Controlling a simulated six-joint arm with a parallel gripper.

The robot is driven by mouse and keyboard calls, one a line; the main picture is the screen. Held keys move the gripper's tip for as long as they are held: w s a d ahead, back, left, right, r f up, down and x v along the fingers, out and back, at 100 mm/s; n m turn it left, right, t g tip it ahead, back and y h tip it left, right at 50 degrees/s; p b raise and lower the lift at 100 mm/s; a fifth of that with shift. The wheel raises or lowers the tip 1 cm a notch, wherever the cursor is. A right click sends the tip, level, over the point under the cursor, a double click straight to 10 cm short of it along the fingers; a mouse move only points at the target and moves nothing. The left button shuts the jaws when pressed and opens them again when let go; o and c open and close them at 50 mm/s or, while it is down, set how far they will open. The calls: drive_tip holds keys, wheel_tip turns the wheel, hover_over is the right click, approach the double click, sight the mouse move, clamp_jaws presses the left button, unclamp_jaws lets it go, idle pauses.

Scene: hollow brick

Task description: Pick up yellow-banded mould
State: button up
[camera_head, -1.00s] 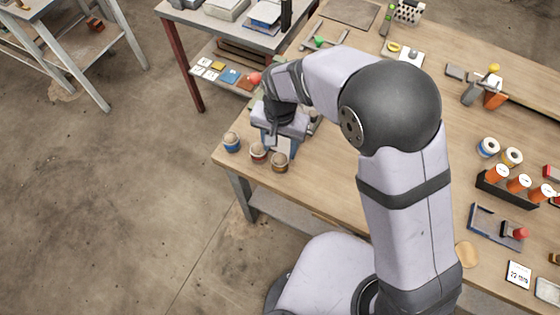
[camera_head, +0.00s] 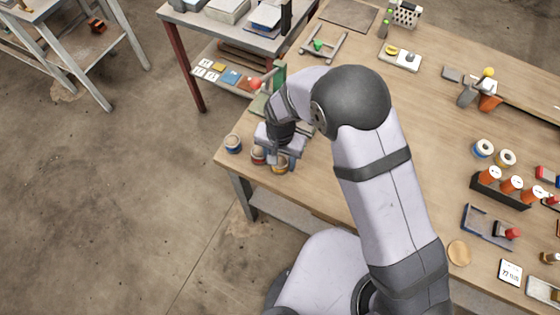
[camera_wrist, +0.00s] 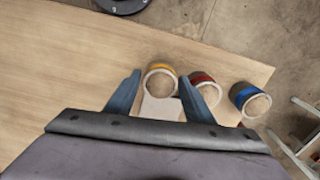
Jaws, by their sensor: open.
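The yellow-banded mould (camera_wrist: 160,80) is a round pale-topped cup with a yellow band. In the wrist view it lies just beyond my gripper (camera_wrist: 160,92), whose two blue fingers stand open to its left and right. A pale flat piece between the fingers partly hides its near side; I cannot tell what that piece is. In the head view the mould (camera_head: 281,168) is at the table's front edge, partly covered by my gripper (camera_head: 277,155). The red-banded mould (camera_wrist: 206,88) is close beside the right finger, and the blue-banded mould (camera_wrist: 250,99) is farther right.
In the head view, the red-banded mould (camera_head: 258,155) and blue-banded mould (camera_head: 233,143) stand near the table's left corner. A red-knobbed item (camera_head: 256,84) and green block (camera_head: 280,75) stand behind my arm. A rack of orange-topped containers (camera_head: 500,190) is at the right.

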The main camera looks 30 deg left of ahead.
drive_tip(key=shift+f, duration=0.25)
drive_tip(key=c, duration=1.1)
drive_tip(key=shift+c, duration=0.2)
drive_tip(key=shift+a+r, duration=0.1)
